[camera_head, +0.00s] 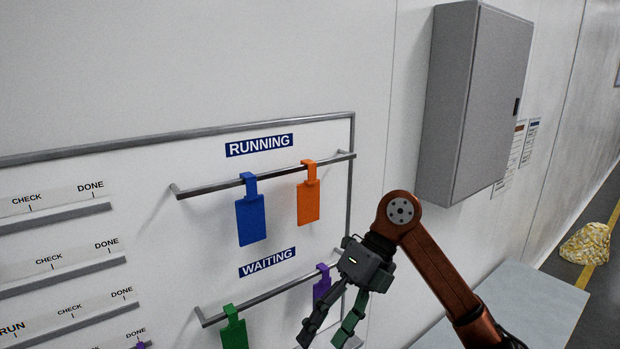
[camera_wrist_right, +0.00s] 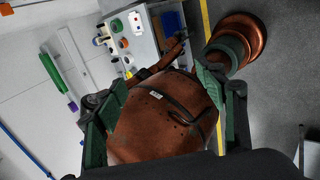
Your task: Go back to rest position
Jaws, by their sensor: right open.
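My right gripper (camera_head: 329,338) hangs in front of the board at the lower right, its two fingers pointing down and spread apart. It is open and holds nothing that I can see. Its fingers also show at both sides of the right wrist view (camera_wrist_right: 155,100), with a copper part of my own body filling the space between and beyond them. The gripper partly covers a purple tag (camera_head: 321,281) on the WAITING rail (camera_head: 275,293).
A blue tag (camera_head: 251,219) and an orange tag (camera_head: 309,203) hang on the RUNNING rail (camera_head: 225,186). A green tag (camera_head: 234,334) hangs on the WAITING rail. A grey cabinet (camera_head: 470,105) is on the wall. A pale tabletop (camera_head: 535,305) lies at the lower right.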

